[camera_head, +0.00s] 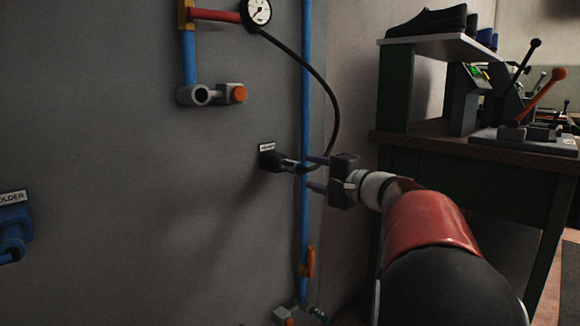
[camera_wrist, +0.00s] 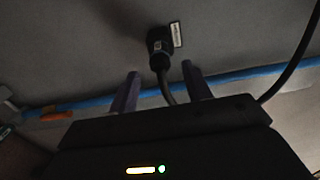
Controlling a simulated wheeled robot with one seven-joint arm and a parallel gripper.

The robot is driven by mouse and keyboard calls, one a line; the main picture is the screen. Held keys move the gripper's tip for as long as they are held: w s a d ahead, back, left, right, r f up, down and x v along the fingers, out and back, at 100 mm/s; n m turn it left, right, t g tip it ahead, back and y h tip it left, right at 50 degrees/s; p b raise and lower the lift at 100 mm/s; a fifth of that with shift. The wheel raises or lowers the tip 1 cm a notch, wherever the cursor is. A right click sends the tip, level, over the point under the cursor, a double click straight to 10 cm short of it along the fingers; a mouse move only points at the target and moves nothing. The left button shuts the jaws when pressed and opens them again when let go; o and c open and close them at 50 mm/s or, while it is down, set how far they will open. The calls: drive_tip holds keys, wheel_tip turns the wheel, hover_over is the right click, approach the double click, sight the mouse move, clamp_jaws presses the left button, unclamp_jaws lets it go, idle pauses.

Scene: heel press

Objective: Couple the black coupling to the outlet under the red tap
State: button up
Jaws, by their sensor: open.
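The black coupling (camera_head: 289,165) sits in a dark holder (camera_head: 268,160) on the grey wall, with a black hose (camera_head: 328,95) attached. In the wrist view the coupling (camera_wrist: 160,62) is just beyond my fingertips, and its hose passes between them. My gripper (camera_head: 311,173) is open, pointing at the wall, with nothing clamped. At the upper left, a grey outlet fitting (camera_head: 200,95) with an orange-red knob (camera_head: 238,93) sits below a short blue pipe. An orange handle (camera_head: 308,262) is on the long blue pipe, above a grey fitting (camera_head: 285,314) at the bottom edge. I cannot tell which is the red tap.
A gauge (camera_head: 256,12) on a red pipe (camera_head: 215,15) is at the top, where the hose starts. The long blue pipe (camera_head: 305,60) runs down beside my fingers. A blue holder (camera_head: 12,232) is at the left edge. A workbench (camera_head: 480,152) with shoes and lever tools stands right.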

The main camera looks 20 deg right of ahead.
sight(292, 167)
drive_tip(key=shift+p+x, duration=0.45)
drive_tip(key=shift+x, duration=3.55)
drive_tip(key=shift+f+b, duration=0.1)
drive_tip(key=shift+b, duration=0.6)
drive_tip(key=shift+c, duration=0.2)
clamp_jaws()
drive_tip(key=shift+b+v, duration=1.6)
drive_tip(key=shift+v, duration=1.45)
drive_tip(key=shift+s, duration=0.1)
